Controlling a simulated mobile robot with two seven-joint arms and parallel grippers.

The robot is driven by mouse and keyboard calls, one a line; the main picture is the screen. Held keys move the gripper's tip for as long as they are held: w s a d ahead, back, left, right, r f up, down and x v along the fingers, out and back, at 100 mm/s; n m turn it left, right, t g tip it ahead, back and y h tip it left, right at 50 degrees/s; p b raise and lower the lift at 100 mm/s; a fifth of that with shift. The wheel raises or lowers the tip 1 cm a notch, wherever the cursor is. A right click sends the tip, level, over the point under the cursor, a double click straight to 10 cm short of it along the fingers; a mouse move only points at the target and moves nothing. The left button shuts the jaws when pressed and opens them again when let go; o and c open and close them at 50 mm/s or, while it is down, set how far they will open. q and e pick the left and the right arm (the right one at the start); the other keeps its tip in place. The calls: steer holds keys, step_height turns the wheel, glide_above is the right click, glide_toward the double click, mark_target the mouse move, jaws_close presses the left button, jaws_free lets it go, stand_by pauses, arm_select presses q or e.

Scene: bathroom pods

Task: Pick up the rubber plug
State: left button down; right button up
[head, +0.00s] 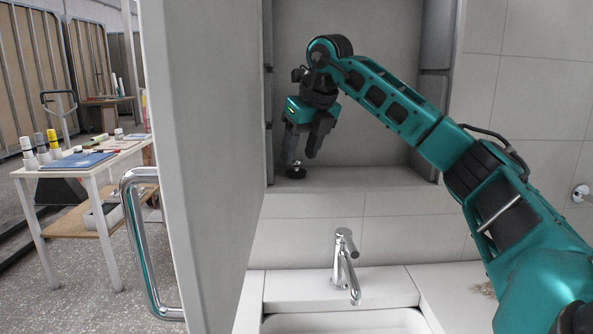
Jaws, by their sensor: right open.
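The rubber plug (296,172) is a small dark disc with a lighter knob on top. It rests on the floor of the wall niche, near the niche's left side. My right gripper (301,153) points down into the niche from above, with its fingers apart. I cannot tell whether a finger touches the plug. My left gripper is not in view.
The niche (385,178) has grey side walls close to my right gripper. Below it are a chrome tap (346,262) and a white basin (345,322). A grey door (212,140) with a chrome handle (140,240) stands on the left. A white table (75,165) with bottles is beyond it.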

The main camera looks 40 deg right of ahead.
mark_target(297, 159)
steer(key=x, duration=0.2)
steer(key=shift+w+d+f, duration=0.1)
steer(key=shift+w+f, duration=0.3)
steer(key=shift+f, duration=0.15)
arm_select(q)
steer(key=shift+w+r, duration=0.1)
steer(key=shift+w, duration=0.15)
arm_select(e)
steer(key=shift+c, duration=0.2)
steer(key=c, duration=0.7)
steer(key=shift+o, duration=0.2)
steer(key=shift+r, duration=0.15)
